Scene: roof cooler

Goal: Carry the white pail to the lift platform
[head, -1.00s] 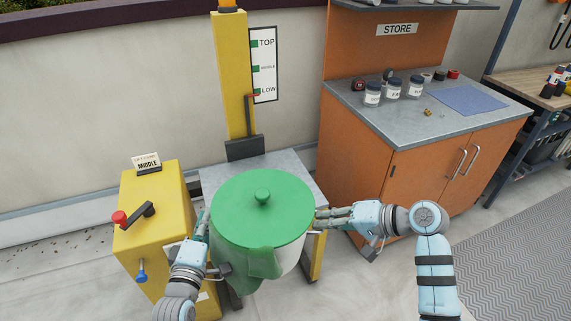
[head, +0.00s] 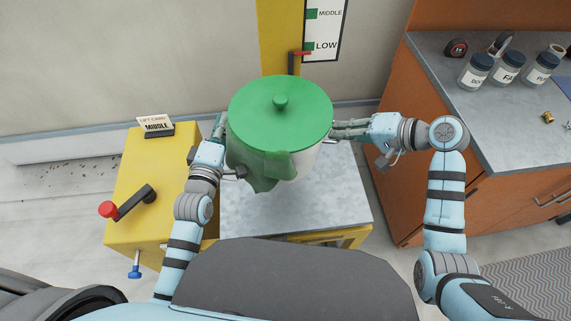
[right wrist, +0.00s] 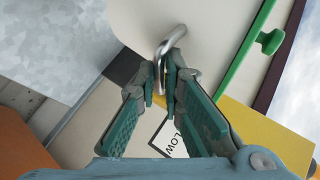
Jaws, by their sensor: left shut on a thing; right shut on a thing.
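The white pail (head: 304,162) has a green lid (head: 281,105) with a knob, and a green cloth (head: 262,172) hangs down its front. It is upright over the back part of the grey lift platform (head: 300,212); I cannot tell whether its base touches. My left gripper (head: 220,126) is shut at the pail's left side, its grip partly hidden. My right gripper (head: 342,130) is shut at the right side; the right wrist view shows its fingers on the metal side handle (right wrist: 165,72).
A yellow lift stand (head: 150,190) with a red-knobbed crank (head: 128,205) and a MIDDLE card (head: 156,125) is at left. A mast and level board (head: 324,35) rise behind, red pointer at LOW. An orange cabinet (head: 450,150) with jars stands right. The platform's front is bare.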

